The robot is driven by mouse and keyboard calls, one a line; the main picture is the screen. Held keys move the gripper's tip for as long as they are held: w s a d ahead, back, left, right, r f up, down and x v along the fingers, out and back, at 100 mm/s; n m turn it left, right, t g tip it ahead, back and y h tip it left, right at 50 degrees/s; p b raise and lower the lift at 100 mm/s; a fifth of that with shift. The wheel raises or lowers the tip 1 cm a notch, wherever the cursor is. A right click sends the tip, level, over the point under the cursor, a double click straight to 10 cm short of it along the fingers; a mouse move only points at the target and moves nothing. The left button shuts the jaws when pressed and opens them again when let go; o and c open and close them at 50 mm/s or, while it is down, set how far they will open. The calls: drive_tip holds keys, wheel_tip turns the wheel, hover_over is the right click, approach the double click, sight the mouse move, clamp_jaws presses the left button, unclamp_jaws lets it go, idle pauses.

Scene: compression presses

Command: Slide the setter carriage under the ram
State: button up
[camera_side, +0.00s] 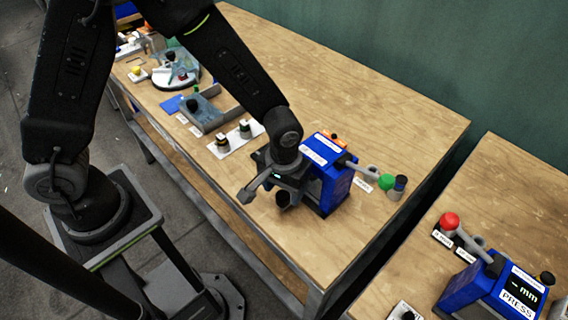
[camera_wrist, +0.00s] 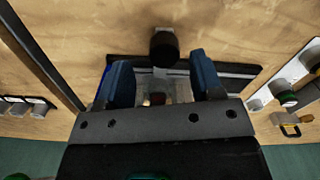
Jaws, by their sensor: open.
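In the side view, my gripper (camera_side: 266,193) is low over the near table, in front of a blue press (camera_side: 331,196) with white labels. A dark round knob (camera_side: 284,200) shows under it by the press; I take it for the setter carriage's knob. In the wrist view, my gripper (camera_wrist: 162,68) is open, with blue-faced fingers apart. A black knob (camera_wrist: 163,47) stands just beyond the fingertips, roughly centred between them. A dark plate (camera_wrist: 235,72) with a pale line lies behind the fingers. The ram and most of the carriage are hidden by my gripper.
A lever with a green knob (camera_side: 387,181) sticks out right of the blue press. A white strip (camera_side: 236,139) with dark knobs, a grey tray (camera_side: 212,112) and a turntable (camera_side: 176,76) stand farther left. A second press (camera_side: 493,290) is on another table. The near table's front is clear.

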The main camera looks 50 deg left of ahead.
wheel_tip(320, 180, up, 10)
drive_tip(key=shift+r, duration=0.25)
drive_tip(key=s+a+r+m+t, duration=0.3)
drive_tip(key=s+a+r+t, duration=0.2)
drive_tip(key=s+a+r, duration=0.6)
wheel_tip(320, 180, up, 3)
drive_tip(key=a, duration=0.2)
drive_tip(key=shift+s+a+r+t, duration=0.15)
drive_tip(key=shift+s+a+t, duration=0.15)
drive_tip(key=shift+s+a, duration=0.1)
